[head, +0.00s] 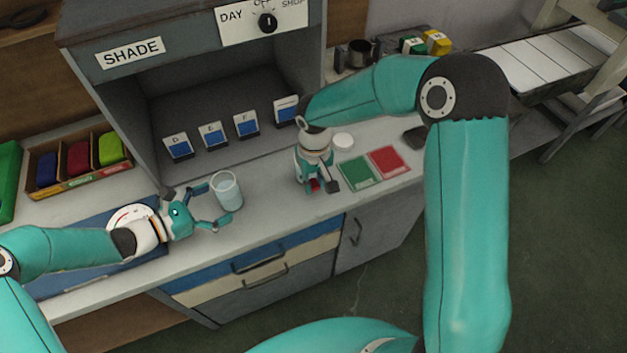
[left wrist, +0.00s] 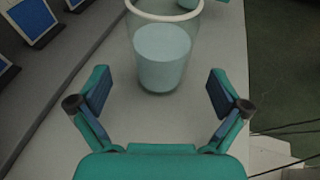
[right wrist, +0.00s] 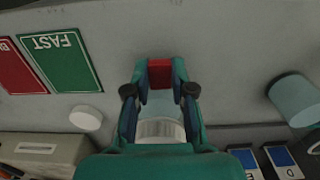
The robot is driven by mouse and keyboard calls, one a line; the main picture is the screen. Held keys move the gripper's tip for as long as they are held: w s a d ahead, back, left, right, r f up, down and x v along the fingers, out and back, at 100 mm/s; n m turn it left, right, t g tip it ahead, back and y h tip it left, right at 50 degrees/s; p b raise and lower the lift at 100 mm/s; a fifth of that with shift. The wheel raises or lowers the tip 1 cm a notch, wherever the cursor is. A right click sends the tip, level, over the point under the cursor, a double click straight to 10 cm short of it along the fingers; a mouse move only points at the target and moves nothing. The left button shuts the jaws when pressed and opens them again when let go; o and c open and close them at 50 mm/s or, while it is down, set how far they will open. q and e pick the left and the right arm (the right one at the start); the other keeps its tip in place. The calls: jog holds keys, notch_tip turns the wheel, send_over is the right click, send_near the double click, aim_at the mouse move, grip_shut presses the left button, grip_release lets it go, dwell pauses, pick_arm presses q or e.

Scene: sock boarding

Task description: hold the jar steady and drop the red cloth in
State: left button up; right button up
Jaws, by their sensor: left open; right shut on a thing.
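The clear jar (head: 227,190), with pale blue contents, stands upright on the bench in front of the grey booth. My left gripper (head: 211,204) is open, its fingers pointing at the jar from the left. In the left wrist view the jar (left wrist: 162,55) stands just ahead, between and beyond the spread fingertips, with a gap on each side. My right gripper (head: 321,187) is to the right of the jar, pointing down and shut on the red cloth (right wrist: 160,72). The cloth is a small red block between its fingertips, mostly hidden in the head view. The jar (right wrist: 296,100) also shows in the right wrist view.
A green card (head: 360,171) and a red card (head: 389,161) lie right of my right gripper, with a white disc (head: 343,140) behind. Blue-faced cards (head: 212,135) stand in the booth (head: 135,105). Bench between jar and right gripper is clear.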

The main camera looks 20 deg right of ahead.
pick_arm(q)
jog(key=shift+b+x, duration=0.55)
jog(key=shift+x, duration=0.75)
